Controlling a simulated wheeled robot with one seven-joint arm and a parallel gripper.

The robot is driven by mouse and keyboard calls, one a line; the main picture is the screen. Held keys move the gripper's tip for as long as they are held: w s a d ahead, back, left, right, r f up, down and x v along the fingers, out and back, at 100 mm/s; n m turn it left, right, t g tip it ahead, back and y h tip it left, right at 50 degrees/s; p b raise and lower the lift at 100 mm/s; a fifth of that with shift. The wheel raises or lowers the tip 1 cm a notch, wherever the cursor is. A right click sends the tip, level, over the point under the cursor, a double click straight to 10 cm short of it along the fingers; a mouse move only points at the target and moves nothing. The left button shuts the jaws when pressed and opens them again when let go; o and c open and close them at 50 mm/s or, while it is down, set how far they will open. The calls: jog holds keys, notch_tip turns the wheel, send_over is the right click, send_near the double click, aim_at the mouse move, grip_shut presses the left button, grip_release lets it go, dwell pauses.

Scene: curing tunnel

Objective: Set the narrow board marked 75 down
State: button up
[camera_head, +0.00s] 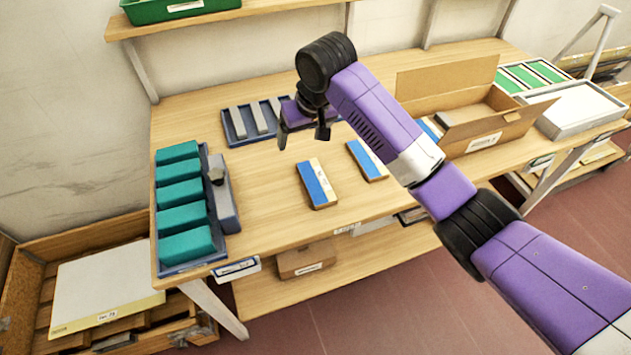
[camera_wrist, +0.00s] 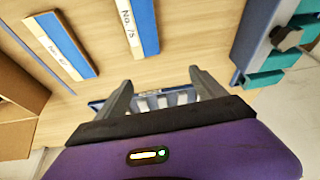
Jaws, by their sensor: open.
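The narrow board marked 75 (camera_head: 317,183) lies flat on the wooden table, left of a similar board. It has a blue face and a pale labelled strip, and its label reads "No. 75" in the wrist view (camera_wrist: 134,25). My gripper (camera_head: 303,137) is open and empty, above the table behind the board and apart from it. Its two spread fingers (camera_wrist: 163,95) show in the wrist view with nothing between them but a blue tray of grey bars beyond. The second blue board (camera_head: 367,160) lies to the right; it also shows in the wrist view (camera_wrist: 60,45).
A blue tray (camera_head: 236,139) with grey bars stands behind my gripper. A tray of teal blocks (camera_head: 168,268) is at the table's left edge, with a grey tool beside it. An open cardboard box (camera_head: 480,138) stands right. Bare table surrounds the boards.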

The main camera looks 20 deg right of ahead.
aim_at(316, 181)
jog(key=s+f+g, duration=0.1)
jog(key=s+d+f+g, duration=0.1)
jog(key=s, duration=0.1)
jog(key=s+d+g, duration=0.1)
jog(key=s, duration=0.1)
jog(key=shift+s+f+m+h, duration=0.15)
jog(key=shift+f+m+h, duration=0.15)
jog(key=shift+f+h, duration=0.1)
jog(key=shift+s+f, duration=0.15)
jog(key=shift+f, duration=0.05)
jog(key=f, duration=0.2)
jog(key=f+p, duration=0.1)
jog(key=f, duration=0.2)
jog(key=w+f, duration=0.1)
jog(key=f, duration=0.1)
jog(key=shift+a+f, duration=0.15)
jog(key=shift+f, duration=0.05)
jog(key=shift+c, duration=0.2)
jog(key=c, duration=1.6)
jog(key=shift+r, duration=0.2)
notch_tip(316, 181, up, 20)
jog(key=shift+f+p, duration=0.15)
jog(key=shift+p, duration=0.35)
